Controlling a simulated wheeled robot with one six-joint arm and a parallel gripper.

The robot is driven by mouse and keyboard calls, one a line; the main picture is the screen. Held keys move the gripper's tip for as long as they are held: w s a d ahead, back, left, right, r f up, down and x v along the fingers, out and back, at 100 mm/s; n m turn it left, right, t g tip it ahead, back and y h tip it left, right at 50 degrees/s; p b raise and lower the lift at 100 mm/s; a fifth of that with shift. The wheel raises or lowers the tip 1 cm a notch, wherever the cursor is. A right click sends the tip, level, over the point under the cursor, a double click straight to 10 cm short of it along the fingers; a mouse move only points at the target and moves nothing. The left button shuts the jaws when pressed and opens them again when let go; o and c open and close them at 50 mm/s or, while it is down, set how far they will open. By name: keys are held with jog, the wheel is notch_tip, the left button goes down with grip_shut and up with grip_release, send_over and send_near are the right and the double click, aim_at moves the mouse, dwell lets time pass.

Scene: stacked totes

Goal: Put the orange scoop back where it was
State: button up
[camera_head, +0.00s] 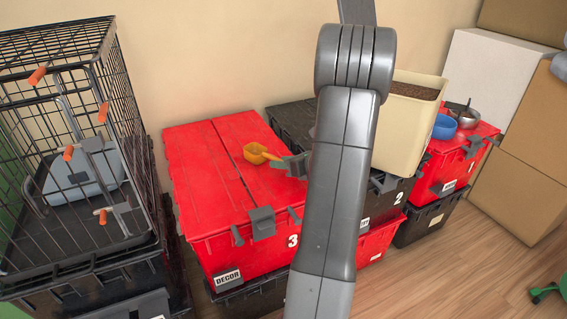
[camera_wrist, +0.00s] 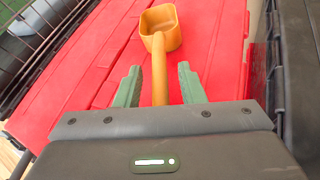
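The orange scoop (camera_head: 257,153) is over the red lid of the tote marked 3 (camera_head: 207,165), bowl pointing left and handle toward my gripper (camera_head: 296,164). I cannot tell for sure whether it touches the lid. In the wrist view the scoop (camera_wrist: 161,30) has its bowl ahead and its handle running back between the two green fingers of my gripper (camera_wrist: 160,76). The fingers are apart, with a gap on each side of the handle. The handle's rear end is hidden by the gripper body.
A wire cage (camera_head: 60,130) stands at the left. A dark-lidded tote (camera_head: 290,120) is to the right, with a cream bin of brown pellets (camera_head: 400,125) on it. A red tote (camera_head: 450,165) farther right carries a blue bowl (camera_head: 444,127) and a metal bowl (camera_head: 464,117). Cardboard boxes (camera_head: 525,165) stand far right.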

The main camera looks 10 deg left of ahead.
jog(key=shift+r, duration=0.1)
jog(key=shift+r+p, duration=0.2)
jog(key=shift+p, duration=0.2)
jog(key=p+v, duration=0.2)
jog(key=v, duration=1)
jog(key=shift+f, duration=0.2)
jog(key=shift+d, duration=0.1)
